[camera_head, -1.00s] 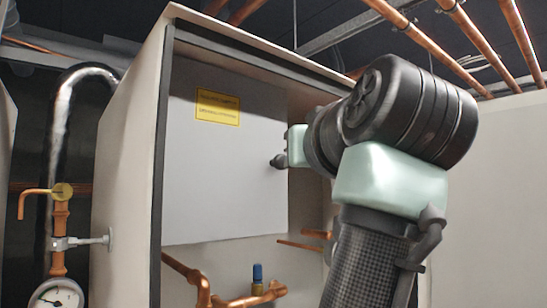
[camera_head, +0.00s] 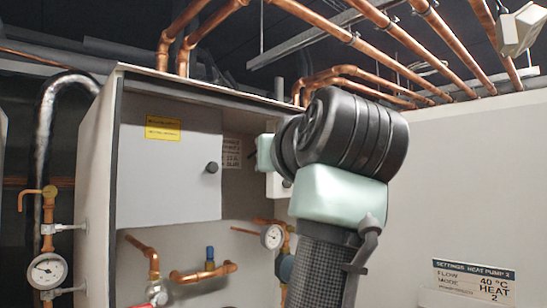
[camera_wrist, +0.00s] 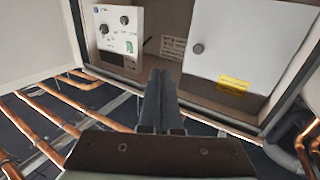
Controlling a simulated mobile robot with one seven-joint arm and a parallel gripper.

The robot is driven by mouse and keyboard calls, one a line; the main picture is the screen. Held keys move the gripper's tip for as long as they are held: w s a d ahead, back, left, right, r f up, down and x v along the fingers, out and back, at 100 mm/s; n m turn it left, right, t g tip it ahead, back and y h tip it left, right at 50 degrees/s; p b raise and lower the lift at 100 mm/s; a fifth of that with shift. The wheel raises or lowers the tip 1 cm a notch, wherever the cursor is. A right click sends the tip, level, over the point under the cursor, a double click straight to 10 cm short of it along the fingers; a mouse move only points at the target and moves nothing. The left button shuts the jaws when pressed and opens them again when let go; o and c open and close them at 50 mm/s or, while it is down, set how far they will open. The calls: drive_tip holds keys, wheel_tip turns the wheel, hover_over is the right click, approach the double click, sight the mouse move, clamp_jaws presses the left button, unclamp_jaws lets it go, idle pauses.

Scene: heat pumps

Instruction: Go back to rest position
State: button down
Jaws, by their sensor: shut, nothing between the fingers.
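My gripper (camera_wrist: 160,100) shows in the wrist view with its dark fingers together and nothing between them. It points toward the open grey cabinet and is apart from it. In the head view my arm stands in front of the cabinet's right side, and my gripper's fingers are hidden behind the arm. The cabinet (camera_head: 97,190) holds a light grey inner panel (camera_head: 190,190) with a yellow label (camera_head: 162,128) and a dark knob (camera_head: 212,167). In the wrist view a white control box (camera_wrist: 117,30) with dark knobs sits at the left of that panel.
Copper pipes (camera_head: 350,40) run overhead and above the cabinet. A pressure gauge (camera_head: 47,271) and piping stand at the left. A second gauge (camera_head: 272,236) and a blue-capped valve (camera_head: 210,257) are inside the cabinet. A settings sign (camera_head: 473,283) hangs on the bare right wall.

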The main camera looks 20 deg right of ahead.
drive_tip(key=s+a+f+t+h+b, duration=0.1)
drive_tip(key=s+a+f+t+b, duration=0.4)
drive_tip(key=f, duration=0.5)
drive_tip(key=s+a+f+n+t+y+b, duration=0.1)
drive_tip(key=s+a+f+t+b, duration=0.3)
drive_tip(key=s+a, duration=0.6)
drive_tip(key=s+y+b, duration=0.1)
drive_tip(key=s, duration=0.3)
drive_tip(key=shift+a+f+y, duration=0.2)
drive_tip(key=shift+f+y, duration=0.1)
drive_tip(key=shift+f, duration=0.1)
drive_tip(key=shift+s+d, duration=0.1)
